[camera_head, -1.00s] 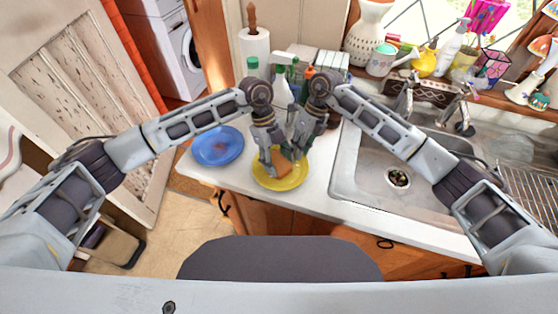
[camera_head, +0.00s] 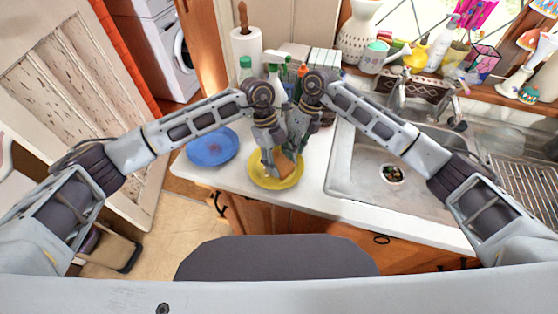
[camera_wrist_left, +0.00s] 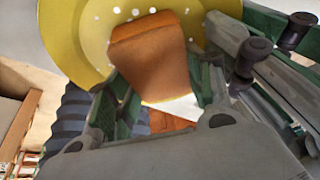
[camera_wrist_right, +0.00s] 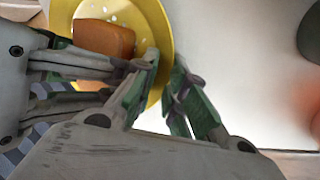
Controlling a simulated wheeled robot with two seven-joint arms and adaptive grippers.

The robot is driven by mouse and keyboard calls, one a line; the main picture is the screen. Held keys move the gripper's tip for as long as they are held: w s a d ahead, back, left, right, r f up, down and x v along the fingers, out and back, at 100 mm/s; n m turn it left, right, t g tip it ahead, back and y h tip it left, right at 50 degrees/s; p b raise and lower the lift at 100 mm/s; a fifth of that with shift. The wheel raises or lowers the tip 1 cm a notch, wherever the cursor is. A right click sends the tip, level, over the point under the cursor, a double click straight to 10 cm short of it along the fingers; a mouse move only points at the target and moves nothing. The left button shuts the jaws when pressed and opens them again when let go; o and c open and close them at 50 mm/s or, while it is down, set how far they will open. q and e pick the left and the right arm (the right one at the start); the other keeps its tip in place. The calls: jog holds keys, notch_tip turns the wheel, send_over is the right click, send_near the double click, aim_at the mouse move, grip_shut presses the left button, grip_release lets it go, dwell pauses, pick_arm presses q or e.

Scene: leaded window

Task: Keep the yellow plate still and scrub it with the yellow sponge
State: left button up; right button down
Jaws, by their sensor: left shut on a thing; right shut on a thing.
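The yellow plate (camera_head: 260,180) lies on the white counter near its front edge. White spots show on its face in the left wrist view. The sponge (camera_head: 285,166), orange-brown in these pictures, is over the plate's middle; it also shows in the left wrist view (camera_wrist_left: 152,62) and the right wrist view (camera_wrist_right: 103,38). My left gripper (camera_head: 274,166) is shut on the sponge, holding it at the plate. My right gripper (camera_wrist_right: 165,65) is shut on the plate's right rim. The sponge's underside is hidden, so its contact with the plate cannot be judged exactly.
Bottles (camera_head: 246,67) and a paper towel roll (camera_head: 246,48) stand behind my grippers. The steel sink (camera_head: 350,177) is to the right.

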pick_arm(q)
jog(key=shift+s+f, duration=0.15)
jog(key=shift+f, duration=0.1)
jog(key=shift+w+a+r, duration=0.1)
jog(key=shift+w+a, duration=0.1)
jog(key=shift+a, duration=0.4)
jog(key=shift+w+a+r, duration=0.1)
jog(key=shift+w+a, duration=0.05)
jog(key=shift+a, duration=0.4)
jog(key=shift+d, duration=0.1)
jog(key=shift+s+d+r, duration=0.1)
jog(key=shift+d+r, duration=0.05)
jog(key=shift+d, duration=0.4)
jog(key=shift+w+d, duration=0.15)
jog(key=shift+w, duration=0.35)
